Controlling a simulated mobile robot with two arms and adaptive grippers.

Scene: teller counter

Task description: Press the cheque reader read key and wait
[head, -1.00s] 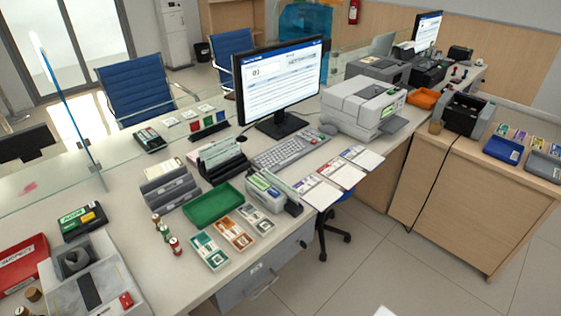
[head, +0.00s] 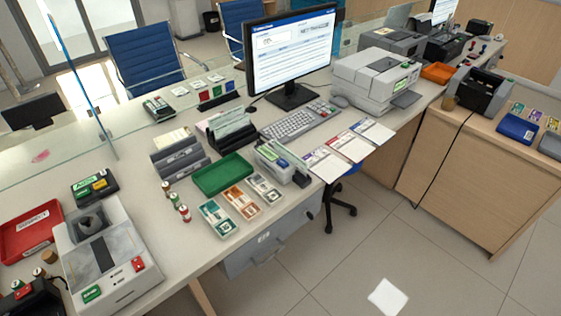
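A small white and grey desktop device with a slot and a small green-lit display (head: 283,162) stands at the counter's front edge, right of the green tray; it looks like the cheque reader, but its key is too small to make out. The monitor (head: 291,58) behind it shows a lit form page with a blue header. Neither of my grippers is in view.
The green tray (head: 222,175), banknote bundles (head: 241,202) and forms (head: 343,147) crowd around the device. A keyboard (head: 298,121) lies behind it. A grey machine with green and red keys (head: 104,258) stands at left. A glass screen (head: 75,80) edges the counter. Front floor is open.

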